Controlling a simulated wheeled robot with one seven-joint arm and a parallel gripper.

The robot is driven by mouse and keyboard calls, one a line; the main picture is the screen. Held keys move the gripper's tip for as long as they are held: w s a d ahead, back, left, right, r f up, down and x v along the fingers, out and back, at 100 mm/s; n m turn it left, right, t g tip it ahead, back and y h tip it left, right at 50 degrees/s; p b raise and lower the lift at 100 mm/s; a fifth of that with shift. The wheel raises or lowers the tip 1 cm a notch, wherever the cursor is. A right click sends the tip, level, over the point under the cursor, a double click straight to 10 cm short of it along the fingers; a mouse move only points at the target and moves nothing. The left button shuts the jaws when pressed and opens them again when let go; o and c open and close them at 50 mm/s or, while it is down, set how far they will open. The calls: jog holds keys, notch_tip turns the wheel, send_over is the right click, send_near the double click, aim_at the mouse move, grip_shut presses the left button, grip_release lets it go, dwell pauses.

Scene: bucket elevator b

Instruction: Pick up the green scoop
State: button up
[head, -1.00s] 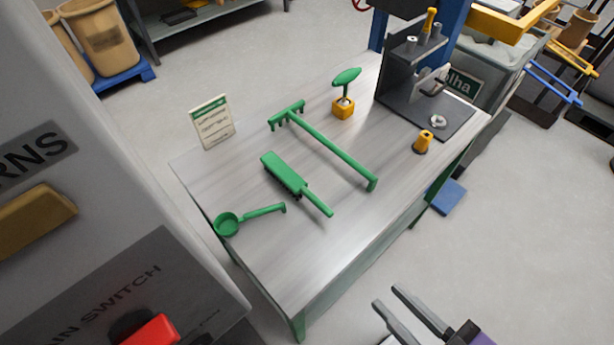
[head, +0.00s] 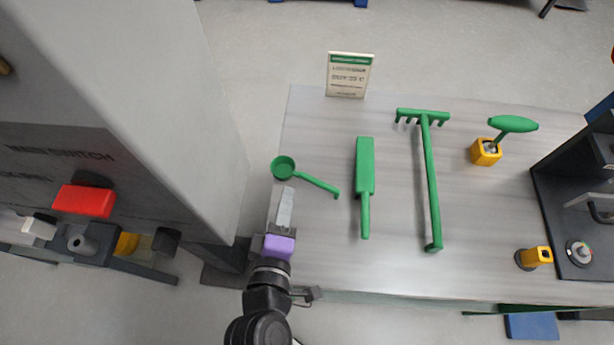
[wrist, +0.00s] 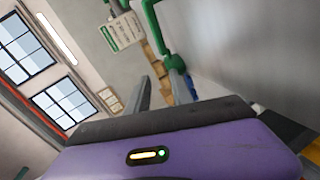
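The green scoop (head: 284,168) lies on the grey table at its left end in the head view. Its round cup is at the left and its handle slants to the lower right. My gripper (head: 287,190) is low at the table's near left part, just on the near side of the scoop, its fingers pointing toward the cup and apart from it. In the wrist view, the fingers of my gripper (wrist: 165,92) stand apart with nothing held between them. Green shapes show just beyond them; I cannot tell for certain which part is the scoop.
A green brush (head: 365,170) and a green rake (head: 430,175) lie right of the scoop. A small sign (head: 348,76) stands at the table's back edge. A grey cabinet (head: 190,110) with a red switch (head: 84,201) rises close on the left. A yellow holder (head: 486,152) stands farther right.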

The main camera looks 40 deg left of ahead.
aim_at(303, 179)
jog(key=shift+w+f+n+h, duration=0.25)
jog(key=shift+f+n+h, duration=0.2)
jog(key=shift+n, duration=0.35)
jog(key=shift+w+d+f+n+h, duration=0.1)
jog(key=shift+d+f+n+h, duration=0.2)
jog(key=shift+h, duration=0.05)
jog(key=shift+w+f, duration=0.15)
jog(key=shift+w, duration=0.1)
jog(key=x, duration=0.2)
jog(key=p+x, duration=0.1)
jog(key=x, duration=0.3)
jog(key=shift+w+d+r, duration=0.2)
jog(key=shift+d+r, duration=0.05)
jog(key=shift+d, duration=0.05)
jog(key=shift+w+a+f, duration=0.25)
jog(key=shift+w+f, duration=0.05)
jog(key=shift+w, duration=0.2)
grip_shut()
